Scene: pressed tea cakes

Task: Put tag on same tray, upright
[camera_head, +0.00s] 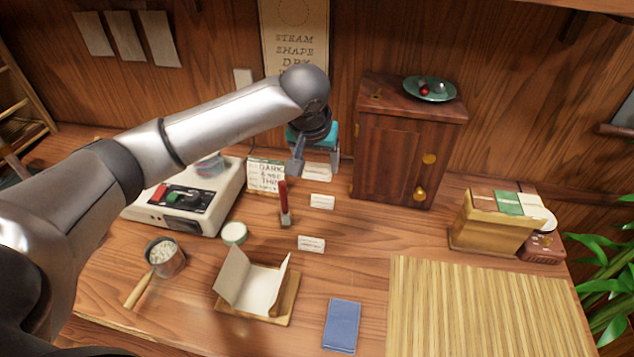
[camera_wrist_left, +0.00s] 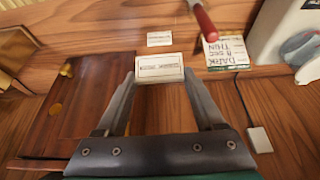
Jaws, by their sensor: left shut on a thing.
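My left gripper (camera_head: 314,163) is shut on a small white tag (camera_head: 317,173), above the back of the table, left of the wooden cabinet. In the left wrist view the tag (camera_wrist_left: 160,68) sits between the two fingertips of the gripper (camera_wrist_left: 159,78), its printed face towards the camera. A wooden tray (camera_head: 287,310) at the front holds open wrapping paper (camera_head: 262,285). I cannot tell which tray the held tag belongs to. My right gripper is not in view.
A red-handled tool (camera_head: 284,205) and a lettered card (camera_head: 265,176) are near the held tag. A cabinet (camera_head: 390,155) stands to the right, a white scale-like device (camera_head: 190,205) to the left. A slatted mat (camera_head: 480,310), blue booklet (camera_head: 341,325) and wooden box (camera_head: 490,232) lie right.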

